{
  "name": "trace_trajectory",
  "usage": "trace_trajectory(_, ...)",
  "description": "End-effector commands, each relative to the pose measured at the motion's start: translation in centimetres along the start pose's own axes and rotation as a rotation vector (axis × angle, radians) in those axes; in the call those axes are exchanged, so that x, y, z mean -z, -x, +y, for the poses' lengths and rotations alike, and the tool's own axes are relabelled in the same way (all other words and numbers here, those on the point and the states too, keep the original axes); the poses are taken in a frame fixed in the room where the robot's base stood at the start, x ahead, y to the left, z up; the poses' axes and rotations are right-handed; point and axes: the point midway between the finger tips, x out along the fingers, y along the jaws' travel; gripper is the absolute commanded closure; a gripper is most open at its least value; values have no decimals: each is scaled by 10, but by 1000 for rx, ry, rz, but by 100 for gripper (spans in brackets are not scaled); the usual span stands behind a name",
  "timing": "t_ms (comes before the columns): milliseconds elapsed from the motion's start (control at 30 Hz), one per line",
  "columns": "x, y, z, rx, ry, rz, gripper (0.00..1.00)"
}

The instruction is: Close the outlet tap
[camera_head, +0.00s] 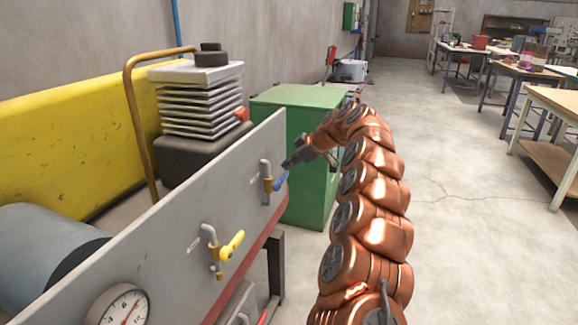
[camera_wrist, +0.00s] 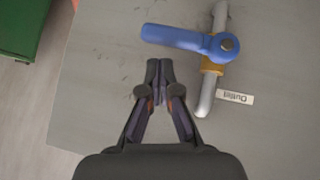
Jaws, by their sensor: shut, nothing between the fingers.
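The outlet tap has a blue lever handle (camera_wrist: 182,39) on a brass valve body (camera_wrist: 212,67) in a grey pipe. A small label reading "Outlet" (camera_wrist: 235,97) shows upside down beside it. In the wrist view the lever lies across the pipe, pointing left. In the head view the blue lever (camera_head: 281,181) points right from the brass valve (camera_head: 267,186) on the grey panel. My gripper (camera_wrist: 159,72) is shut and empty, its fingertips a little below the lever in the wrist view, with a gap visible there. In the head view my gripper (camera_head: 291,162) is close to the lever, partly overlapping it.
A second tap with a yellow lever (camera_head: 231,246) and a pressure gauge (camera_head: 121,306) are on the same grey panel (camera_head: 160,235). A green cabinet (camera_head: 300,101) stands behind my arm. Open floor (camera_head: 455,190) lies to the right, with tables beyond.

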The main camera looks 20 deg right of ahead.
Motion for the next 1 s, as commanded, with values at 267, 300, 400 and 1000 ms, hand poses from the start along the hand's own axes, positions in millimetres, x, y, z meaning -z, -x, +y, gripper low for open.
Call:
trace_trajectory(267, 25, 25, 9, -2, 3, 1, 100)
trace_trajectory(300, 31, 30, 11, -4, 3, 0, 100)
trace_trajectory(400, 28, 49, 13, -3, 2, 1, 100)
trace_trajectory(1000, 26, 123, 24, 2, 1, 0, 100)
